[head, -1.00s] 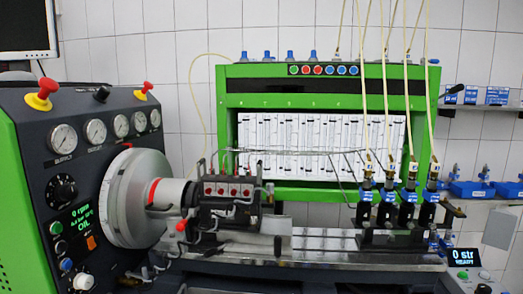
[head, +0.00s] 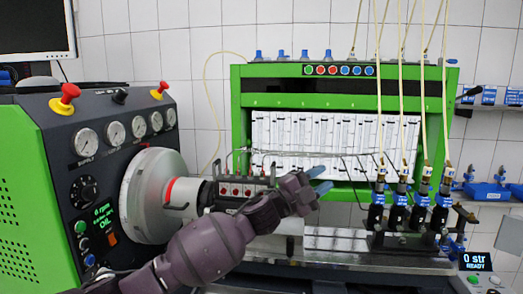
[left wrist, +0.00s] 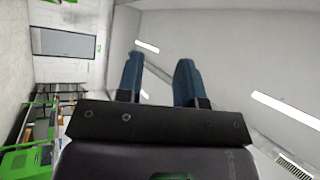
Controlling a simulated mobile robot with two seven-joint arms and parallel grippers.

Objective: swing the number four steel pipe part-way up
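Thin steel pipes (head: 300,153) run in a bundle from above the pump (head: 236,190) rightward towards the row of black injectors with blue collars (head: 398,212). I cannot tell which pipe is number four. My left gripper (head: 322,179), with blue fingers, is in front of the bench, just below the pipes in the picture, and hides part of the pump. In the left wrist view its two fingers (left wrist: 158,72) stand apart with nothing between them. My right gripper is not in view.
A green frame (head: 238,130) holding glass tubes stands behind the pipes. Pale hoses (head: 402,90) hang down to the injectors. A large grey flywheel (head: 150,195) and the green control cabinet (head: 30,190) are at left. The metal bed (head: 335,240) has bare room.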

